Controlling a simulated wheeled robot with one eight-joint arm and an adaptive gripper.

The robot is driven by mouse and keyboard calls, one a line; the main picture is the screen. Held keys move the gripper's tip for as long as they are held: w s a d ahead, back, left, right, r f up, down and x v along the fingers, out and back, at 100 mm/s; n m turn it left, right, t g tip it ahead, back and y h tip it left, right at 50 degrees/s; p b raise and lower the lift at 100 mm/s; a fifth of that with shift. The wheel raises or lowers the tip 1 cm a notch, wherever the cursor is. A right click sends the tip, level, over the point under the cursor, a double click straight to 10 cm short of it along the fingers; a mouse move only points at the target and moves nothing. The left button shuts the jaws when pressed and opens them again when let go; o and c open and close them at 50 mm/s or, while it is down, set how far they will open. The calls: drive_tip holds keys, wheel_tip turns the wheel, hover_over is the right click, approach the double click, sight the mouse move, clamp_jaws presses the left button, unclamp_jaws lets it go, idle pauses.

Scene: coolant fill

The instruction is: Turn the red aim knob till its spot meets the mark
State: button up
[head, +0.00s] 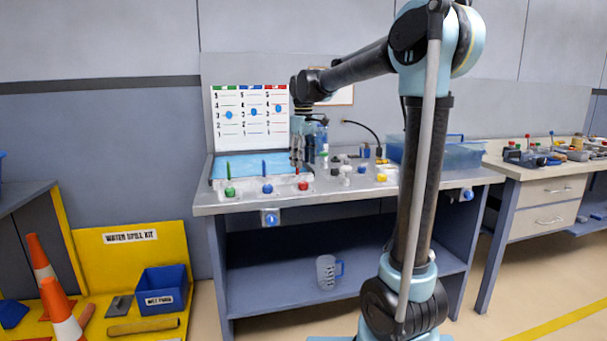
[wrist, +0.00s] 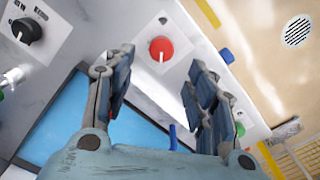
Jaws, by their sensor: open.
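The red aim knob (head: 303,186) sits on a white plate at the bench's front edge, right of the blue and green knobs. In the wrist view the red knob (wrist: 160,48) shows a pale pointer line toward the bottom of the picture. My gripper (head: 297,163) is just above and behind it. In the wrist view my open gripper (wrist: 160,68) has a finger on either side of the knob's line, apart from it and empty. The white chart (head: 239,132) has green, blue and red columns with a blue spot on each; the aim mark is too small to tell.
The blue knob (head: 267,188) and green knob (head: 229,191) stand left of the red one. White and yellow knobs (head: 381,177) stand to its right. A blue panel (head: 228,168) lies behind, and a blue bin (head: 452,155) stands at right.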

drive_tip(key=shift+r, duration=2)
drive_tip(key=shift+d, duration=0.1)
drive_tip(key=s+d+f+m+t, duration=0.1)
drive_tip(key=s+d+f+m, duration=0.2)
drive_tip(key=s+d+f, duration=0.35)
drive_tip(key=s+d+f+m, duration=0.2)
drive_tip(key=s+d+f, duration=0.1)
drive_tip(key=s+d, duration=0.6)
drive_tip(key=s+d+f+m, duration=0.2)
drive_tip(key=s+d+f, duration=0.1)
drive_tip(key=s+f, duration=0.5)
drive_tip(key=s+d+f+m+t, duration=0.1)
drive_tip(key=s+d+f+m, duration=0.1)
drive_tip(key=s+f, duration=0.6)
wheel_tip(320, 180, down, 2)
drive_tip(key=shift+s+d+f+m, duration=0.1)
drive_tip(key=shift+s+d+m, duration=0.1)
drive_tip(key=shift+d+m, duration=0.3)
